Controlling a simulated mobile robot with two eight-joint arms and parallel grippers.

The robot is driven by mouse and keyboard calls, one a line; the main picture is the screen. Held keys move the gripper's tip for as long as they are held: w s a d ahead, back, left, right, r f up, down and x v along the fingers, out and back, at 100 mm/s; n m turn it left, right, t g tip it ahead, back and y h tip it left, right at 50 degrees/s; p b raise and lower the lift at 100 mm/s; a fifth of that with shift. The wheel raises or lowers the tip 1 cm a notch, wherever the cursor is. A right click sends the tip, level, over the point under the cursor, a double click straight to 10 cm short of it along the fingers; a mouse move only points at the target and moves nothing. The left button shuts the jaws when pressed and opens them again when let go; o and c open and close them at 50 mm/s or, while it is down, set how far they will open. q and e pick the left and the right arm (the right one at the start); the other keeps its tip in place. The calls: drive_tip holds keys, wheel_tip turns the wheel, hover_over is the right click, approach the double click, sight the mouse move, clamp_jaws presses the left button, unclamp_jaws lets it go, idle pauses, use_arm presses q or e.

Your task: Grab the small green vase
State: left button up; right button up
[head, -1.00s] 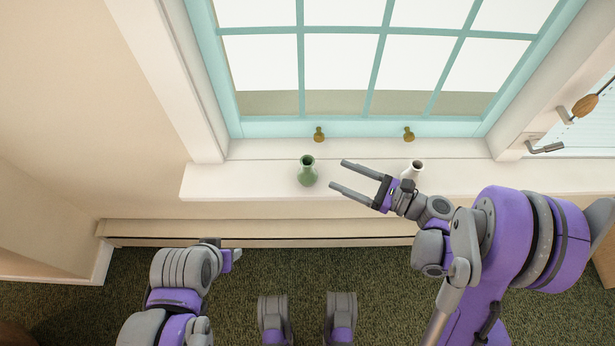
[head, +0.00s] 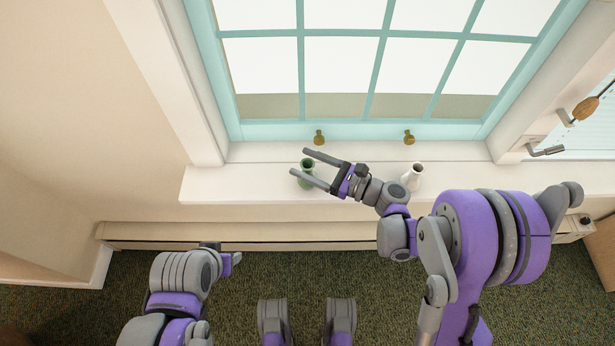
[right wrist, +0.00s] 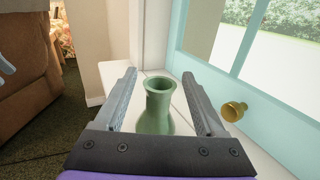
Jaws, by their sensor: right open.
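The small green vase (head: 306,168) stands upright on the white window sill in the head view, partly covered by my right gripper. My right gripper (head: 306,162) is open, with its two fingers on either side of the vase. In the right wrist view the green vase (right wrist: 157,108) shows between the open fingers (right wrist: 158,92), its lower part hidden by the gripper's base. Whether the fingers touch it I cannot tell. My left arm is low at the left; its gripper (head: 232,262) is small in the head view and its jaws cannot be made out.
A white vase (head: 412,177) stands on the sill (head: 235,183) to the right, close to my right wrist. Brass window knobs (head: 319,137) are behind the sill, on the teal frame. A brown sofa (right wrist: 40,65) shows at the left of the right wrist view.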

drive_tip(key=shift+c, duration=0.2)
clamp_jaws()
idle(1.1)
